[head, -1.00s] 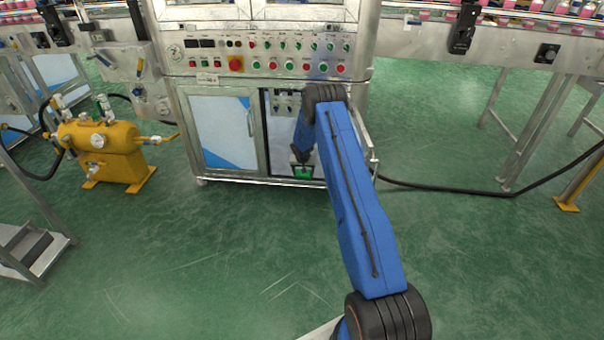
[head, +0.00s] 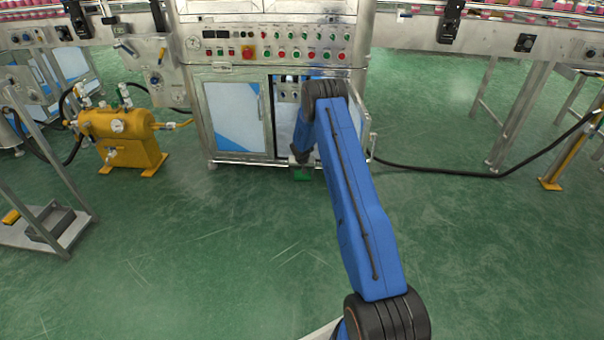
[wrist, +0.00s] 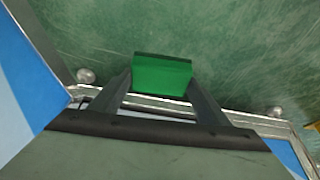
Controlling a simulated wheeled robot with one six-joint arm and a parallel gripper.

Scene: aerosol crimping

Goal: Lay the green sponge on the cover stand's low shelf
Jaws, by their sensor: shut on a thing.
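The green sponge (wrist: 162,75) is held between the two fingers of my gripper (wrist: 160,88) in the wrist view. In the head view the sponge (head: 302,174) shows as a small green patch below my gripper (head: 300,160), in front of the machine's lower cabinet. My gripper is shut on the sponge, and green floor lies beyond it. I cannot make out the cover stand for certain; a metal stand with a low shelf (head: 30,232) is partly in view at the left edge.
The machine's lower cabinet (head: 228,112) has an open bay behind my gripper. A yellow tank (head: 120,135) stands left of it. A dark box (head: 50,224) and a yellow item (head: 12,217) are on the left stand's shelf. A black hose (head: 440,170) runs along the right. The floor between is clear.

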